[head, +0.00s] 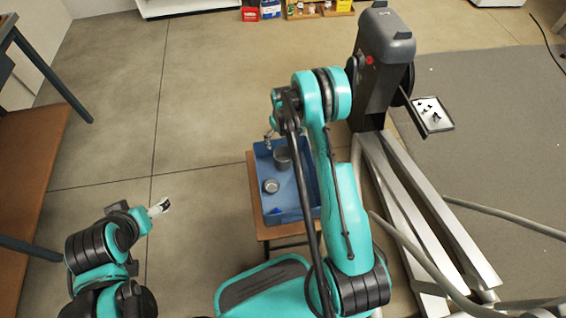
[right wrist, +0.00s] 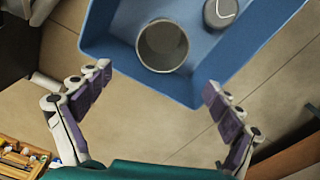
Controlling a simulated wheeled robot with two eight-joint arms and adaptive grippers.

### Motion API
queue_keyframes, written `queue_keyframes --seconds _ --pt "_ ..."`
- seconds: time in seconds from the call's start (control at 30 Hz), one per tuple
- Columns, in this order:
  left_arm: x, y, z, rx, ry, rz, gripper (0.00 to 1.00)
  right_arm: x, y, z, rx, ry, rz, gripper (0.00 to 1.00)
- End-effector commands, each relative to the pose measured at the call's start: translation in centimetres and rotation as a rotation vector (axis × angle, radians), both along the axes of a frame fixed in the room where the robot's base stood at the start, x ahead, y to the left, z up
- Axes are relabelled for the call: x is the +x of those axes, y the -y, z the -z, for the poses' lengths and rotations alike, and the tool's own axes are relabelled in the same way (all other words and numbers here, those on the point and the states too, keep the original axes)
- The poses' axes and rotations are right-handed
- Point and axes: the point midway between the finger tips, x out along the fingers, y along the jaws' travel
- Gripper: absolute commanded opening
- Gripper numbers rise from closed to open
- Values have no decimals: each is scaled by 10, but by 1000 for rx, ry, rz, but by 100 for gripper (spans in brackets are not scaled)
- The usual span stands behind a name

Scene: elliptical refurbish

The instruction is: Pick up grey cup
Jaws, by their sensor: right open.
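The grey cup (head: 282,158) stands in a blue crate (head: 256,184), towards its far end. In the right wrist view the cup (right wrist: 162,46) is seen from above, open and empty, near the crate wall (right wrist: 113,62). My right gripper (head: 268,137) is at the far edge of the crate, partly hidden by my arm. In the right wrist view this gripper (right wrist: 156,86) is open, with nothing between its fingers; the cup lies just ahead of them, apart. My left gripper (head: 158,207) is left of the crate, far from the cup; its fingers are too small to read.
A round grey object (head: 271,186) and a small blue item (head: 277,210) also lie in the crate. The crate stands on a wooden stool (head: 262,232). A grey exercise machine (head: 384,55) stands close on the right. Open floor (head: 200,110) lies to the left.

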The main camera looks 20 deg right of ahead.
Motion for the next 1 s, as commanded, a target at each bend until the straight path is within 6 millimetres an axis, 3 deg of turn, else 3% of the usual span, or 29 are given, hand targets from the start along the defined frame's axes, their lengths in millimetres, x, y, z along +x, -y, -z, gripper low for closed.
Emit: queue_keyframes --seconds 0.03,0.1,0.2,0.57,0.83,1.0 --pt "0 0 1 0 0 0 81 0 4 20 3 -13 -1 92" --pt "0 0 2 0 0 0 81 -3 6 39 5 -31 -5 92" --pt "0 0 3 0 0 0 81 -5 8 57 8 -44 -8 92" --pt "0 0 18 0 0 0 81 -7 6 96 9 -50 -9 92" --pt "0 0 41 0 0 0 81 -9 0 136 9 -49 -8 92" --pt "0 0 41 0 0 0 81 -9 0 139 9 -49 -8 92"
